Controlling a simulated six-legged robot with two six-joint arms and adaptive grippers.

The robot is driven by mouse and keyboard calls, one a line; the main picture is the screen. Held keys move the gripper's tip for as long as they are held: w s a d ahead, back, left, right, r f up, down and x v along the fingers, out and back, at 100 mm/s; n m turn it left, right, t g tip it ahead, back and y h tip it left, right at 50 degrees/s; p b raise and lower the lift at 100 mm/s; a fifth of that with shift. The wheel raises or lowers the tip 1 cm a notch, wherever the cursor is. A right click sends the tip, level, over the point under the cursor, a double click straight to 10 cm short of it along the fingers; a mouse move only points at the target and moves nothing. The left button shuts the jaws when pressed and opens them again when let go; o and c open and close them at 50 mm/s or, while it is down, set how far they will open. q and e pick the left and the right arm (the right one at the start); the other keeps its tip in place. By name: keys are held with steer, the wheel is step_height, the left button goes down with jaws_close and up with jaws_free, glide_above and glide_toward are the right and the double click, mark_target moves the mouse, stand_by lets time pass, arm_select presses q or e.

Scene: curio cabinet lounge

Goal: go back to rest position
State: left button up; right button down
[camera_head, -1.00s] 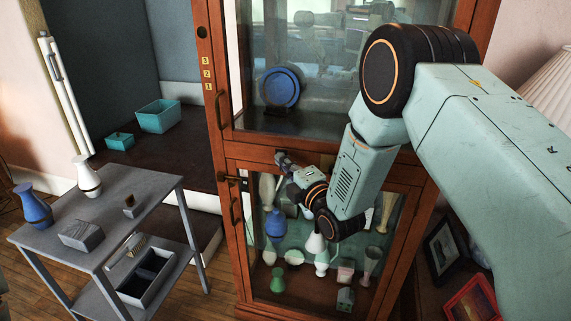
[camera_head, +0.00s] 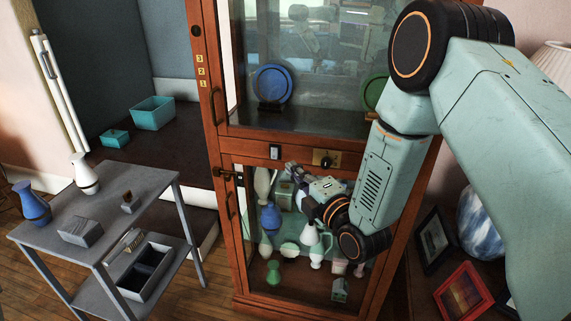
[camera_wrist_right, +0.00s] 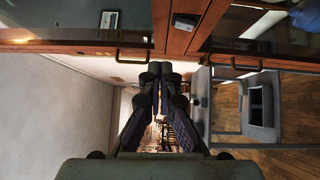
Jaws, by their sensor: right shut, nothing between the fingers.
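My right arm (camera_head: 378,175) reaches in from the right. Its gripper (camera_head: 290,172) is in front of the lower part of the wooden glass-fronted cabinet (camera_head: 237,143). In the right wrist view the two dark fingers of the gripper (camera_wrist_right: 161,70) are together, with nothing between them. I cannot tell from the head view how far the fingertips are from the cabinet's glass. My left gripper is not in view.
A grey cart (camera_head: 140,188) at left bears a blue vase (camera_head: 32,205), a white vase (camera_head: 84,174) and a grey block (camera_head: 80,231). Its lower shelf holds a divided tray (camera_head: 150,265). Framed pictures (camera_head: 465,294) stand at lower right. Floor shows between cart and cabinet.

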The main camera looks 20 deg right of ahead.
steer(key=shift+s+r, duration=0.2)
steer(key=shift+s, duration=0.55)
